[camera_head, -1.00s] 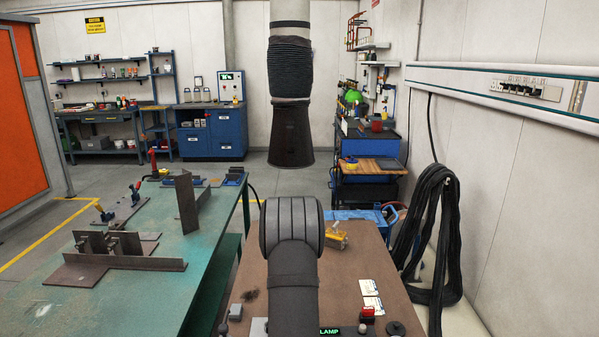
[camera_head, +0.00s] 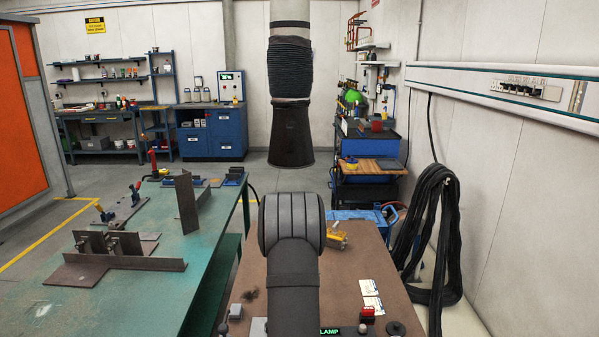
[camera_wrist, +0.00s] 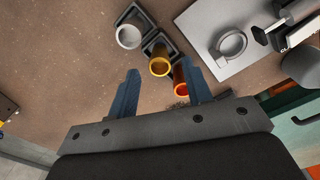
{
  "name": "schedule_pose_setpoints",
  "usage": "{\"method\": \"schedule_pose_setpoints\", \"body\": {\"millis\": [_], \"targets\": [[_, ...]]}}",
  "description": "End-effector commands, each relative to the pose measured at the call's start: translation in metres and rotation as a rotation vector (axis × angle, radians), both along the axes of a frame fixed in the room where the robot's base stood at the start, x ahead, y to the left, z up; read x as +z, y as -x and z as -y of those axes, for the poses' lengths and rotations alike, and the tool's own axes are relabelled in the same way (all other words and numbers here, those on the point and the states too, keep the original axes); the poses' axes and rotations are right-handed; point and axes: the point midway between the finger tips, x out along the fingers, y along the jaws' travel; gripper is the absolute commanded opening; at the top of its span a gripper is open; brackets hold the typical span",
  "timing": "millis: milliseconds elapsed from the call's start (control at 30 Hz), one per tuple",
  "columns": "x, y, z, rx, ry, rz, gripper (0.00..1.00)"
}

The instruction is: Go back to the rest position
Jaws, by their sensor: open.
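My gripper (camera_wrist: 162,95) shows in the wrist view with its two blue fingers spread apart and nothing between them. It hangs above the brown tabletop (camera_wrist: 90,75). Beyond and between the fingertips, a row of dark square holders carries a white ring-like part (camera_wrist: 129,37), a yellow cup-shaped part (camera_wrist: 160,61) and an orange one (camera_wrist: 180,76). I cannot tell how far below the fingers they are. In the head view my dark arm covers the middle of the brown table (camera_head: 345,270), and the gripper is hidden there.
A grey plate (camera_wrist: 245,55) with a ring and a clamp lies at the upper right of the wrist view. In the head view a green welding table (camera_head: 130,300) with steel plates stands left. A yellow object (camera_head: 337,240), white cards (camera_head: 371,296) and a red button (camera_head: 367,312) are on the brown table.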

Motion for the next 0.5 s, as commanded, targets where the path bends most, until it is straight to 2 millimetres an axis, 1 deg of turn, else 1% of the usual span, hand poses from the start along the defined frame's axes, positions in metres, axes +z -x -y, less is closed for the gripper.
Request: {"method": "schedule_pose_setpoints", "body": {"millis": [33,167,233,367,500], "targets": [[-0.012,0.001,0.0,0.0,0.0,-0.004,0.46],[-0.038,0.001,0.0,0.0,0.0,-0.004,0.46],[-0.021,-0.002,0.0,0.0,0.0,0.007,0.46],[0.006,-0.001,0.0,0.0,0.0,0.004,0.46],[0.021,0.011,0.021,-0.003,0.0,0.001,0.46]]}}
